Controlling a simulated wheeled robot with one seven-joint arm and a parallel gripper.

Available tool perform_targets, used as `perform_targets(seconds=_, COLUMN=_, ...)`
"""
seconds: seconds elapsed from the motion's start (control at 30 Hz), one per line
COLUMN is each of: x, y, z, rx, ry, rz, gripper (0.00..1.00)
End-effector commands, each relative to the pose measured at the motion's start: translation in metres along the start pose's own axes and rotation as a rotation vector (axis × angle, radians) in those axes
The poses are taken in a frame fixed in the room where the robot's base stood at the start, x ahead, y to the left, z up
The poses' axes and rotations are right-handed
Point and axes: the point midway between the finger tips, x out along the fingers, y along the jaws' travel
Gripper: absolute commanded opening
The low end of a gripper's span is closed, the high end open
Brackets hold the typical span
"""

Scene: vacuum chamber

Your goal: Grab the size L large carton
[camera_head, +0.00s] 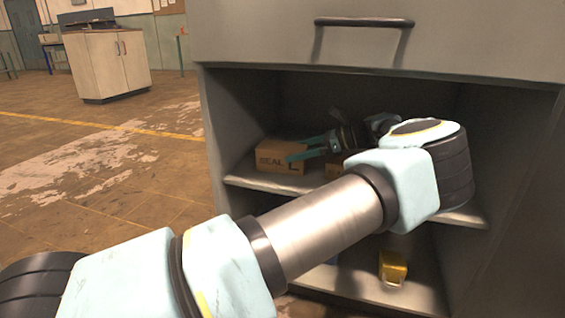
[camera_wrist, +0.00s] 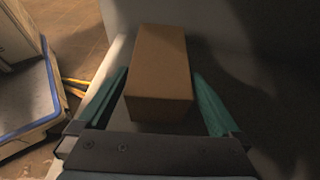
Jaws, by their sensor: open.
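The size L carton (camera_head: 278,157) is a brown box marked "SEAL L" on the left of the cabinet's upper shelf in the head view. It also shows in the wrist view (camera_wrist: 160,72), between the two teal fingers. My gripper (camera_head: 305,147) is open at the carton's right end in the head view. In the wrist view my gripper (camera_wrist: 162,98) has one finger on each side of the carton. A gap shows at the right finger; whether the left finger touches is unclear.
A second brown box (camera_head: 334,166) stands further right on the upper shelf (camera_head: 262,181), partly hidden by my arm. A yellow item (camera_head: 392,267) lies on the lower shelf. The cabinet's left wall (camera_head: 222,125) is close to the carton. A drawer with a handle (camera_head: 364,22) is above the opening.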

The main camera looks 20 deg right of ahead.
Motion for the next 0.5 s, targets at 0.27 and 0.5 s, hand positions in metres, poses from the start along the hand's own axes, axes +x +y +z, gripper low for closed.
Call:
perform_targets(seconds=0.27, x=0.034, y=0.001, z=-0.005, rx=-0.003, ry=-0.003, rz=0.003, gripper=1.00)
perform_targets(seconds=0.5, x=0.052, y=0.001, z=-0.001, rx=-0.001, ry=0.000, rz=0.001, gripper=1.00)
